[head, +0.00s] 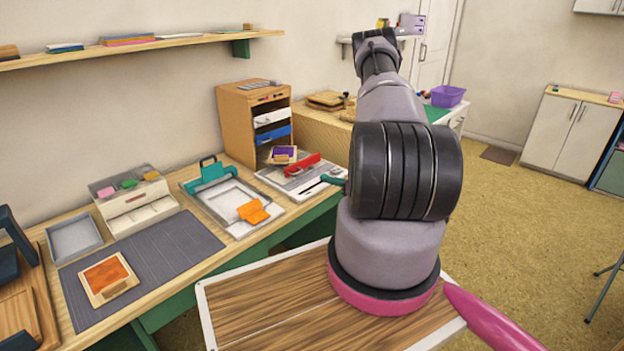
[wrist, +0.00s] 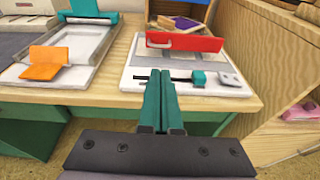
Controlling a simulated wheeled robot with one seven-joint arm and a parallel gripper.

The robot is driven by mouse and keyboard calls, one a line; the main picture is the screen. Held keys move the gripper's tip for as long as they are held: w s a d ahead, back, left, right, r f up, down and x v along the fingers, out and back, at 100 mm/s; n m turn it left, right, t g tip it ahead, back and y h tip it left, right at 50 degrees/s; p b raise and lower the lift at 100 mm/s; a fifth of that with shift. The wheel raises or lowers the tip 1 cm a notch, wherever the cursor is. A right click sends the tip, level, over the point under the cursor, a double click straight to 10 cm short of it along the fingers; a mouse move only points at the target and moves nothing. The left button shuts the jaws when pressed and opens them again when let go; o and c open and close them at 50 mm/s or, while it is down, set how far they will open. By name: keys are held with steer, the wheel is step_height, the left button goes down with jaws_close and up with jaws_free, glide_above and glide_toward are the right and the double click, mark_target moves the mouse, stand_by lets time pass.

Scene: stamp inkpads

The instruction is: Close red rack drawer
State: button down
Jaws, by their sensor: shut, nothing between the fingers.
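The wooden rack (head: 235,125) stands at the back of the workbench, with a white drawer (head: 272,117) and a blue drawer (head: 273,135) in it. The red drawer (head: 302,164) is low on the rack and pulled out toward the front. In the wrist view its red front (wrist: 200,43) with a pale handle (wrist: 158,43) faces me. A purple inkpad (head: 284,153) in a wooden frame sits in the drawer. My gripper (wrist: 161,76) is shut and empty, with green fingers pointing toward the red front, apart from it. In the head view my arm hides most of the gripper.
A white board (wrist: 140,82) with a black rod and teal block (wrist: 198,78) lies in front of the drawer. A teal-handled tray (head: 222,192) with an orange piece (head: 253,212) is to the left. A wooden side panel (wrist: 265,40) stands at the right.

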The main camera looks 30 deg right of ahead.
mark_target(276, 158)
steer(key=x, duration=1.4)
steer(key=shift+r, duration=0.1)
steer(key=r+x, duration=0.1)
steer(key=x, duration=0.5)
steer(key=r+x, duration=0.1)
steer(key=x, duration=0.4)
steer(key=r+x, duration=0.2)
steer(key=x, duration=0.4)
steer(key=shift+w+a, duration=0.5)
steer(key=shift+w, duration=0.15)
steer(key=shift+w+a+r, duration=0.1)
steer(key=shift+w+a, duration=0.05)
steer(key=shift+w, duration=0.05)
steer(key=shift+w+r, duration=0.1)
